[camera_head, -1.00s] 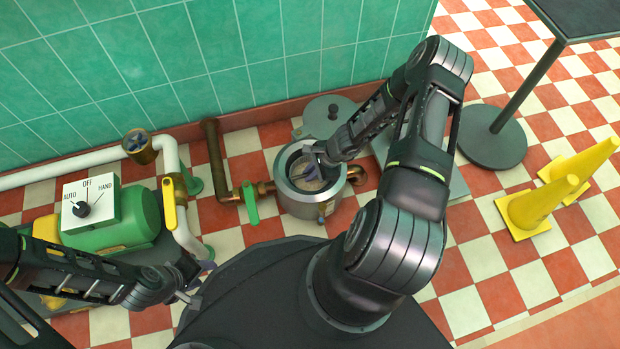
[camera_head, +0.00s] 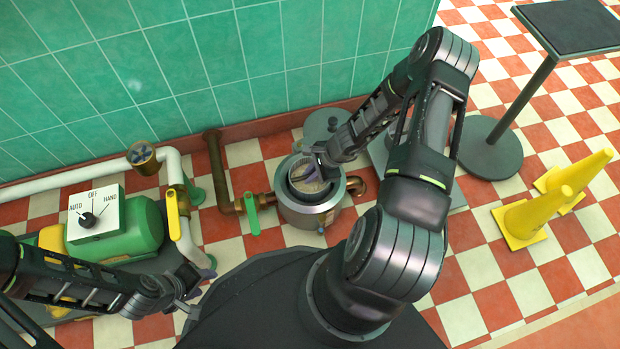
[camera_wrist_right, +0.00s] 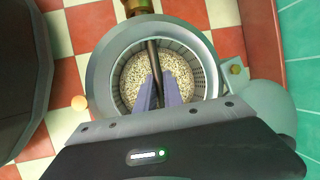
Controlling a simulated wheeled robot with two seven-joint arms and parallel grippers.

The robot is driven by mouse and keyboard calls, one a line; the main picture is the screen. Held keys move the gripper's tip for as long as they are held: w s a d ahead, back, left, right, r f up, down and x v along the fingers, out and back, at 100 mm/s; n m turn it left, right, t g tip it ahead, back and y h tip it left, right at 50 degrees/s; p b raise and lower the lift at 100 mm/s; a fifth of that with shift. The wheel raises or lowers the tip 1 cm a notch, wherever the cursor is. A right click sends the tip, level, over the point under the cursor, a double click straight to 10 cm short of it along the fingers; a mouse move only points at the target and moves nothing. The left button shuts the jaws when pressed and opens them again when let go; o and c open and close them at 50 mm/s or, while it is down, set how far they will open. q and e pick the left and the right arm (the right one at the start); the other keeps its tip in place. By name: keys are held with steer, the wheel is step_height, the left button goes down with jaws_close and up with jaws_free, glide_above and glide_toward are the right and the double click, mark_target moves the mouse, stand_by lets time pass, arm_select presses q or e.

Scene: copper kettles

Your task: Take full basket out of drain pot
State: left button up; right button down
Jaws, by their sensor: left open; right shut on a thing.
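The drain pot (camera_head: 308,216) is a round steel pot on the floor near the wall, joined to brass pipes. The basket (camera_head: 311,188), full of pale grainy stuff, sits in its mouth, its dark upper wall showing above the pot's rim. The right wrist view shows the basket's perforated wall (camera_wrist_right: 203,72) inside the pot's wide rim (camera_wrist_right: 101,70). My right gripper (camera_head: 316,160) is shut on the basket's dark bar handle (camera_wrist_right: 153,58), fingers pointing down over the contents. My left gripper (camera_head: 196,287) is open and empty, low on the left, away from the pot.
A grey lid (camera_head: 327,122) with a knob lies behind the pot. A green-handled valve (camera_head: 251,210) and pipe adjoin its left. A switch box (camera_head: 95,212) on a green machine stands left. Yellow cones (camera_head: 524,220) and a pedestal table (camera_head: 570,40) stand right, with open floor.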

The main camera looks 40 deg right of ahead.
step_height(320, 180, up, 12)
steer(key=p, duration=0.4)
steer(key=shift+f, duration=0.2)
steer(key=shift+w, duration=0.15)
